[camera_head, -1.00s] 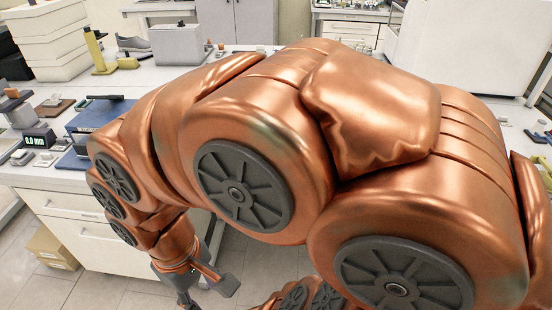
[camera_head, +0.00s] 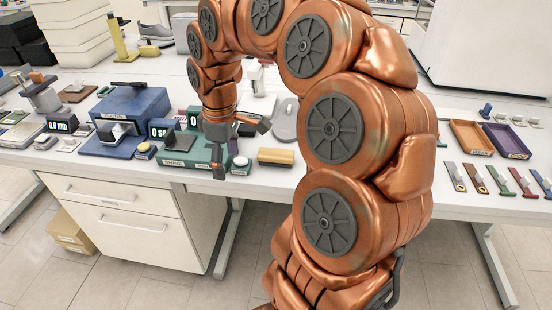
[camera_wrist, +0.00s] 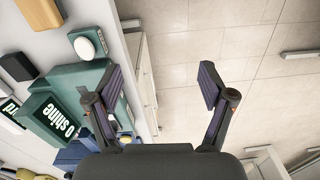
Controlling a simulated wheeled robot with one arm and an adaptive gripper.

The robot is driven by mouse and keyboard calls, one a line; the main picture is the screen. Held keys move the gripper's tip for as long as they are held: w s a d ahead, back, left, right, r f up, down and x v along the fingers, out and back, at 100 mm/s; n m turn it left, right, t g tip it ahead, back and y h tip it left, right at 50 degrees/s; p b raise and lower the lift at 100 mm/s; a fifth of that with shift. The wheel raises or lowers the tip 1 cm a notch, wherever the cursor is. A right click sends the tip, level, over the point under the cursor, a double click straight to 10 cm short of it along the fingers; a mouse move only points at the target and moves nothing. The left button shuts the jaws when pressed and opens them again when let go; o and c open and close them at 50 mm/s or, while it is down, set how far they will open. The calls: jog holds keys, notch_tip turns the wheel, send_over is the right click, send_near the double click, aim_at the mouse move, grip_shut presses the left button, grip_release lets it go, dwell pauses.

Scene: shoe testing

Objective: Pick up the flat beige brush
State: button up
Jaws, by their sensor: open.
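A flat beige block (camera_head: 276,157), which looks like the brush, lies near the table's front edge, right of the green shine tester (camera_head: 190,146). Its bristles cannot be made out. In the wrist view a tan block (camera_wrist: 39,12), apparently the same one, is cut off at the upper left. My gripper (camera_head: 243,150) is open and empty, pointing down by the front edge, left of the block and in front of the tester.
A round white-topped button (camera_head: 241,161) sits between tester and block. A blue machine (camera_head: 131,112) stands left. Orange and purple trays (camera_head: 470,138) and several coloured strips (camera_head: 478,180) lie at the right. Drawers (camera_head: 125,215) are below the table.

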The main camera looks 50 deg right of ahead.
jog(key=w+d+f, duration=0.1)
jog(key=w+d, duration=0.2)
jog(key=d, duration=0.5)
send_over(275, 153)
jog(key=f, duration=0.3)
jog(key=shift+w+a+n, duration=0.3)
jog(key=shift+w+n, duration=0.1)
jog(key=shift+d+f, duration=0.15)
jog(key=shift+d, duration=0.2)
jog(key=shift+s+d+f, duration=0.1)
jog(key=shift+f, duration=0.15)
jog(key=shift+s+f+p, duration=0.2)
jog(key=shift+f+p, duration=0.35)
jog(key=shift+f, duration=1.3)
jog(key=shift+s+f+p, duration=0.15)
jog(key=shift+f+p, duration=0.35)
jog(key=shift+f, duration=1.3)
jog(key=c, duration=1.3)
